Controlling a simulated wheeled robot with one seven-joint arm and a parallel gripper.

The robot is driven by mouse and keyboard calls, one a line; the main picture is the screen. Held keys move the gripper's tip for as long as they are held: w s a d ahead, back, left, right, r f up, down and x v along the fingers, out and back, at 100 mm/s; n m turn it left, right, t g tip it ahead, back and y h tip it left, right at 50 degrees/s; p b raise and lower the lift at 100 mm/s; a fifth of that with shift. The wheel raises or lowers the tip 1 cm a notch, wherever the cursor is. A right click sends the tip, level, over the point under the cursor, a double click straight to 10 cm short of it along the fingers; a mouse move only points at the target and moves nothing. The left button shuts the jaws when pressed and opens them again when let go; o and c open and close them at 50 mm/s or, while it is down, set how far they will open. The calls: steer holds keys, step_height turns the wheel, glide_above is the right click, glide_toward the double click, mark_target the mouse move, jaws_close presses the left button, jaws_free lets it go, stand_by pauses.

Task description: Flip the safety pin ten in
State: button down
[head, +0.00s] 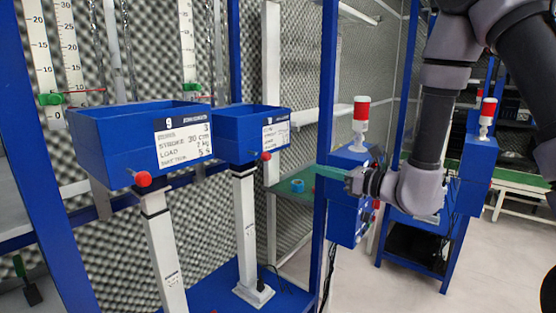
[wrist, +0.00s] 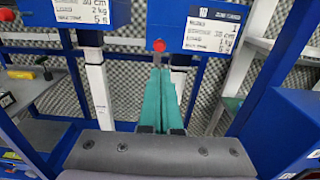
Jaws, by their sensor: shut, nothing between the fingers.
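The safety pin of box ten is a red knob (head: 265,156) low on the front of the blue box ten (head: 228,130). It also shows in the wrist view (wrist: 158,45), left of the white label marked 10 (wrist: 212,30). My gripper (wrist: 161,74) has teal fingers, shut with nothing between them. They point toward the red knob, and their tips appear just below it in the wrist view. I cannot tell the gap in depth.
Box nine (head: 90,138), with its own red knob (head: 143,179), stands left of box ten. A blue upright post (head: 326,110) stands between box ten and my arm. A green shelf (head: 290,187) and a blue cabinet with a red-topped lamp (head: 361,112) are nearby.

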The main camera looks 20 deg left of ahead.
mark_target(270, 156)
steer(key=x, duration=1.4)
